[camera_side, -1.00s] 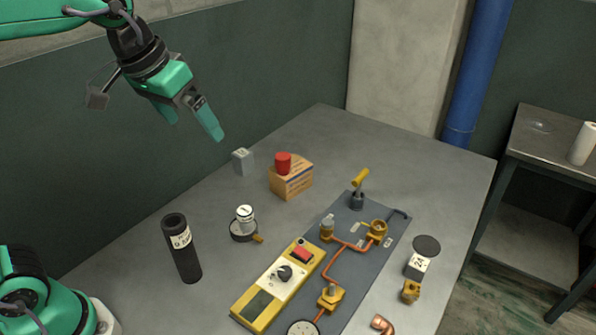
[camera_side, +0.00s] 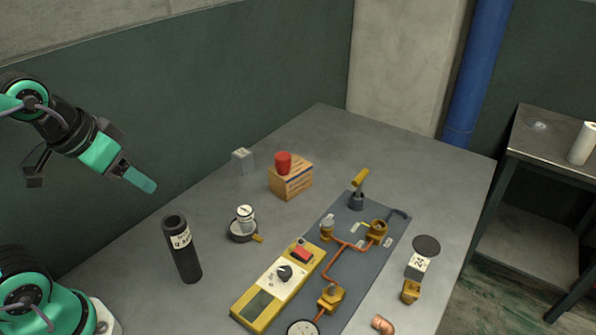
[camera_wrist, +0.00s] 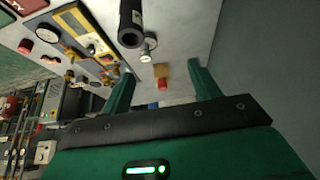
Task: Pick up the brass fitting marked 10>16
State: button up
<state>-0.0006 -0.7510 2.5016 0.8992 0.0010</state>
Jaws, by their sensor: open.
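A small brass fitting (camera_side: 411,291) sits on the table to the right of the grey mat, just below a block labelled 24. No 10>16 marking is readable on it, so I cannot tell whether it is the named one. Other brass-coloured fittings (camera_side: 330,296) are on the copper pipework on the mat. My gripper (camera_side: 141,181) is open and empty, in the air above the table's left side, far from these fittings. In the wrist view its two green fingers stand apart (camera_wrist: 162,88).
A black cylinder (camera_side: 182,249) stands below and right of my gripper. A small gauge (camera_side: 244,225), a cardboard box (camera_side: 290,180) with a red cap and a yellow control panel (camera_side: 257,305) stand between gripper and pipework. A copper elbow (camera_side: 382,324) lies at the front.

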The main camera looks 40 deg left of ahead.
dwell(0.3)
jog(key=w+d+r+g, duration=0.1)
jog(key=w+d+r, duration=0.25)
jog(key=w, duration=0.25)
jog(key=w+d+r+g, duration=0.1)
jog(key=w+d+r, duration=0.1)
jog(key=w+d, duration=0.3)
jog(key=w+d+n+h, duration=0.1)
jog(key=w+d, duration=0.2)
jog(key=w, duration=0.3)
jog(key=n+g+y, duration=0.1)
jog(key=n+g, duration=0.1)
jog(key=g, duration=0.2)
send_over(411, 291)
jog(key=w, duration=0.1)
jog(key=f, duration=1.4)
jog(key=a+f, duration=0.1)
jog(key=f, duration=0.6)
jog(key=shift+s+d+f, duration=0.1)
jog(key=shift+d+f, duration=0.25)
jog(key=shift+f, duration=1.35)
